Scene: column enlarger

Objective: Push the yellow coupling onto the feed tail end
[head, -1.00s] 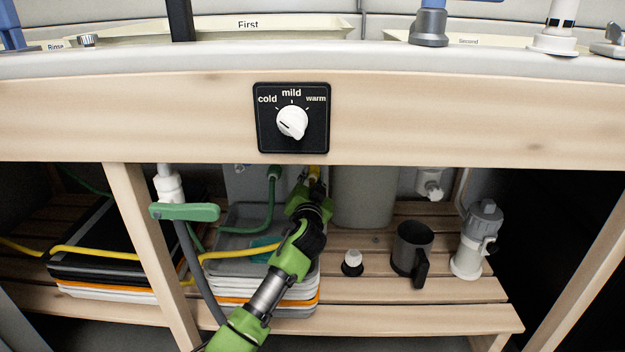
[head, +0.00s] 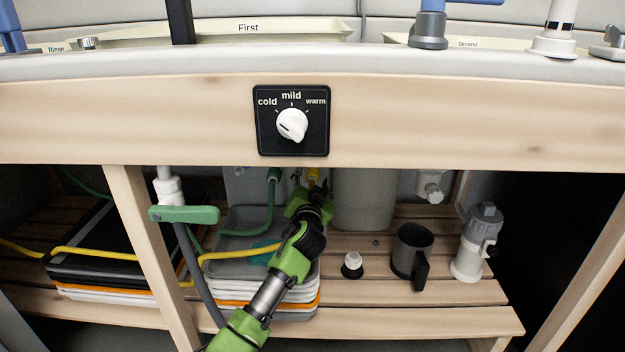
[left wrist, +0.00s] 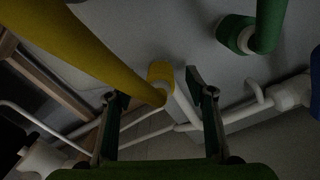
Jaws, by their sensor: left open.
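The yellow coupling (head: 313,175) shows under the basin's front board in the head view, just beyond my left gripper (head: 314,194). In the left wrist view the yellow coupling (left wrist: 160,71) sits against a white fitting, and a yellow hose (left wrist: 95,55) runs to it from the upper left. My left gripper (left wrist: 155,92) is open, with one dark finger on each side of the coupling and apart from it. The feed tail end is hard to make out, and I cannot tell how far the coupling is seated. My right gripper is not in view.
A green coupling (head: 274,174) on a green hose is left of the yellow one. Stacked trays (head: 228,222) lie below my arm. A grey container (head: 362,200), a dark jug (head: 411,250) and a small black-and-white knob (head: 352,264) stand to the right. A wooden post (head: 150,255) stands left.

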